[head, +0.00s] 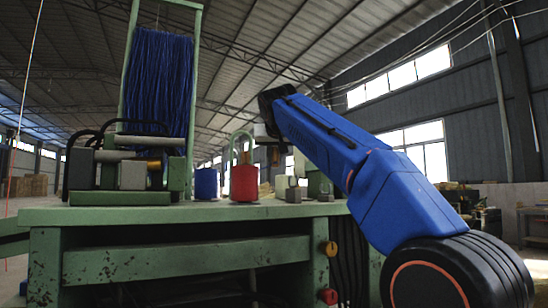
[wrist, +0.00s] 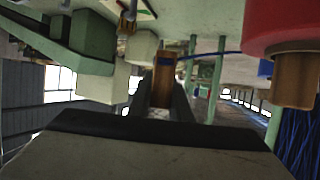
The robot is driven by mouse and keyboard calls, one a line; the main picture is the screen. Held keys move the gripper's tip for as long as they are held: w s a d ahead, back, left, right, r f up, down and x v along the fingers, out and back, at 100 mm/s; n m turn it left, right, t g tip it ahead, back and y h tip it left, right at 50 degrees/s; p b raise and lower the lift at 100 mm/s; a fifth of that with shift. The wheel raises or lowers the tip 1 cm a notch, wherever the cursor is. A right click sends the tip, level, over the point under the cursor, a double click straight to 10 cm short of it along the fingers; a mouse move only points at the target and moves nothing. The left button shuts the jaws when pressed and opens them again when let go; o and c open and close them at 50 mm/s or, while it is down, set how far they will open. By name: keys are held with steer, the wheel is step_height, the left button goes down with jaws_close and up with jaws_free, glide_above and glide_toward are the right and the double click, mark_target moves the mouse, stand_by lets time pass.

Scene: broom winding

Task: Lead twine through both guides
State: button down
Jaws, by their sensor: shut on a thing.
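My gripper (wrist: 164,92) is shut on a small brown piece (wrist: 163,70), which stands between its fingertips in the wrist view. Blue twine (wrist: 215,54) runs from this piece to the right, past two thin green posts (wrist: 217,80) that look like a guide. Whether it passes between or beside the posts I cannot tell. In the head view my gripper (head: 272,142) hangs above the table's back right part, right of a green arch (head: 240,146). I cannot make out a second guide clearly.
A red spool (head: 244,184) and a blue spool (head: 206,184) stand on the green table (head: 120,214). Small grey blocks (head: 293,194) stand below my gripper. A dark clamp mechanism (head: 125,165) and a hanging blue twine bundle (head: 160,85) fill the left.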

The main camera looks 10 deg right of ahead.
steer(key=s+d, duration=0.5)
steer(key=d, duration=0.6)
steer(key=shift+d, duration=0.35)
steer(key=shift+s, duration=0.1)
stand_by(0.5)
steer(key=shift+f, duration=0.1)
stand_by(0.3)
step_height(320, 180, down, 4)
stand_by(0.8)
